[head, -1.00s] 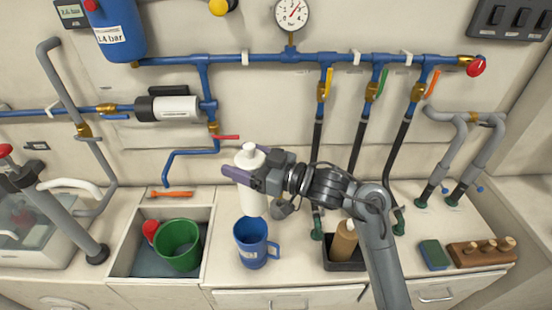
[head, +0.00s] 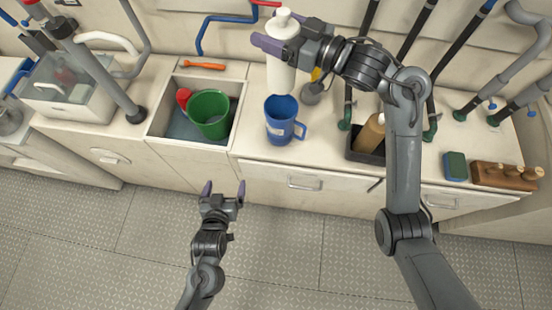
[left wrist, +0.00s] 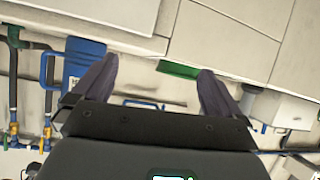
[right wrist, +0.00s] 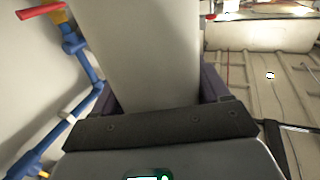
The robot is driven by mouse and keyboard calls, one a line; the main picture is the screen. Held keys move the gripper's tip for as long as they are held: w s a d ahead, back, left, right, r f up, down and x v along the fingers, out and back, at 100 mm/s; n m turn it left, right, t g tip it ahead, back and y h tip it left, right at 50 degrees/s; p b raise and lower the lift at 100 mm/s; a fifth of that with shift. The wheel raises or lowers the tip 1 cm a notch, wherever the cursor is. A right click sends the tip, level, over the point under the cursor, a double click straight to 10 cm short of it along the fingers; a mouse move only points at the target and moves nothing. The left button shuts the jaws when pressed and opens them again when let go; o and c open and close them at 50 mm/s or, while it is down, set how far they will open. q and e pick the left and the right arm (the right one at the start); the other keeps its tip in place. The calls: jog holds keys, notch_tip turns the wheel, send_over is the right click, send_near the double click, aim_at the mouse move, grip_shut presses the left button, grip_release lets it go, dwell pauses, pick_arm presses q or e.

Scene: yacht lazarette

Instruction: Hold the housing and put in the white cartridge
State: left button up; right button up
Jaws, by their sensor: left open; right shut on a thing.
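The white cartridge (head: 281,70), a cylinder with a narrower capped top, is upright in my right gripper (head: 276,37), which is shut on it. It fills the middle of the right wrist view (right wrist: 150,50). The blue housing (head: 280,125), cup-like with a side handle and a label, stands on the counter. The cartridge's lower end appears just above or behind the housing's rim; the exact gap is unclear. The housing also shows in the left wrist view (left wrist: 78,62). My left gripper (head: 223,190) is open and empty, in front of the counter, lower left of the housing.
A sink recess (head: 158,122) holds a green bucket (head: 210,112) and a red item. An orange tool (head: 204,66) lies behind it. Right of the housing are a tray with a brown bottle (head: 371,135), a sponge (head: 455,165) and a wooden block (head: 505,177). The floor in front is clear.

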aim_at(279, 134)
pick_arm(q)
jog(key=w+d+m+t, duration=0.1)
jog(key=w+d+t, duration=0.4)
jog(key=d, duration=0.8)
jog(key=shift+m+t+h, duration=0.3)
jog(key=shift+m+h, duration=0.1)
jog(key=shift+h, duration=0.2)
jog(key=w+d+r, duration=0.1)
jog(key=w, duration=0.4)
jog(key=w+d+r, duration=0.1)
jog(key=w+r, duration=0.1)
jog(key=w, duration=0.3)
jog(key=w+r, duration=0.1)
jog(key=w, duration=0.4)
jog(key=shift+d+r, duration=0.15)
jog(key=shift+d, duration=0.25)
jog(key=c, duration=0.9)
